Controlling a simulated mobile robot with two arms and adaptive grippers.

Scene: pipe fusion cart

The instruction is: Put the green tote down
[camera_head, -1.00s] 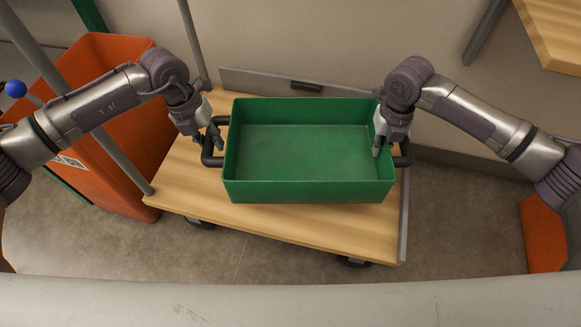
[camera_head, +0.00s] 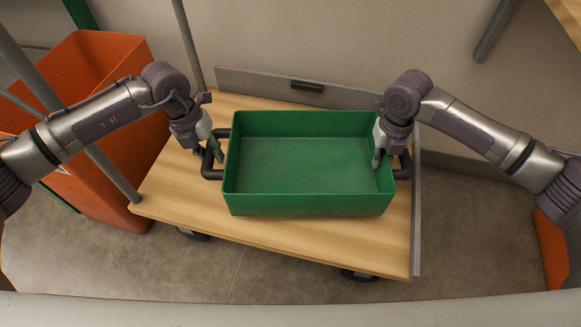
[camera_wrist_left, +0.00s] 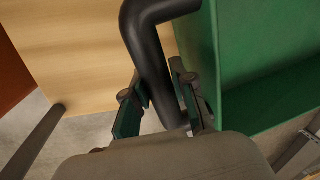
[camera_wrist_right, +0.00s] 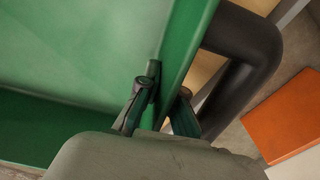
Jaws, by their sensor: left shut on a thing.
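The green tote (camera_head: 308,204) is an empty, open box with a dark tubular handle at each end. It is level over the wooden deck of the cart (camera_head: 185,205); I cannot tell whether its bottom touches the deck. My left gripper (camera_head: 208,155) is shut on the left handle (camera_head: 208,168), which passes between its fingers in the left wrist view (camera_wrist_left: 150,60). My right gripper (camera_head: 378,160) is at the tote's right end. In the right wrist view its fingers (camera_wrist_right: 165,100) straddle the tote's end wall beside the right handle (camera_wrist_right: 245,60); how tightly they close is unclear.
An orange bin (camera_head: 110,160) stands left of the cart, beside a grey post (camera_head: 115,175). A grey upright panel (camera_head: 417,210) edges the cart's right side. Bare deck shows left of and in front of the tote. A wooden tabletop (camera_head: 570,15) is at the top right.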

